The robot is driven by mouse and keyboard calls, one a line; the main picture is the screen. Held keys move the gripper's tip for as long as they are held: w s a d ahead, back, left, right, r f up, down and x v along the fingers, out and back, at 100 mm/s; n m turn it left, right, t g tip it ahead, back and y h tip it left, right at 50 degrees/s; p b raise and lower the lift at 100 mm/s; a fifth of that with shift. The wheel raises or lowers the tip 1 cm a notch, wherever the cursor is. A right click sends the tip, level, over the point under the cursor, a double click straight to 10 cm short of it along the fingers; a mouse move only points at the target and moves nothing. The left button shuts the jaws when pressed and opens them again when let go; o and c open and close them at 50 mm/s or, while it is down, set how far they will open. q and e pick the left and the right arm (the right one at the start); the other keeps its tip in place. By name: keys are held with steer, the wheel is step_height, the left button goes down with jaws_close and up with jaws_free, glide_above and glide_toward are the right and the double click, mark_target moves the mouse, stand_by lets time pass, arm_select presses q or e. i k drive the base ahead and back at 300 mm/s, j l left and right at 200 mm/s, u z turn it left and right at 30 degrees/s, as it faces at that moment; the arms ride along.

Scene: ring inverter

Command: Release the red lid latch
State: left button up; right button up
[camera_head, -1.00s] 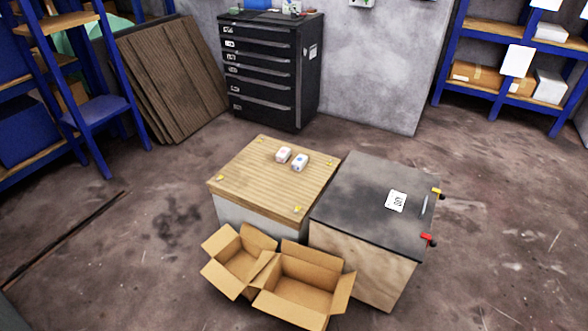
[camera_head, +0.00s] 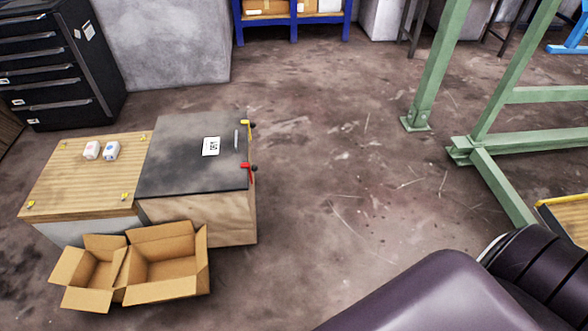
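The red lid latch (camera_head: 247,170) is on the right side of a wooden box with a dark lid (camera_head: 180,168), near the lid's front right corner. A yellow latch (camera_head: 248,128) sits on the same side, farther back. The dark lid lies flat on the box, with a white label (camera_head: 211,146) and a slim handle (camera_head: 236,140) on top. Neither of my grippers shows in the head view. A dark purple rounded part, seemingly of my own arm, fills the lower right, well apart from the latch.
A wood-topped box (camera_head: 85,175) with two small white packs stands left of the lidded box. Two open cardboard boxes (camera_head: 165,268) are in front. A green metal frame (camera_head: 520,145) stands at right. The floor between is clear.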

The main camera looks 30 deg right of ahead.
mark_target(254, 168)
steer(key=k+l+z, duration=0.1)
steer(key=l, duration=0.3)
steer(key=k+l+z, duration=0.15)
steer(key=l, duration=0.25)
steer(key=i+j+z, duration=0.45)
steer(key=i+j, duration=0.4)
steer(key=i, duration=0.1)
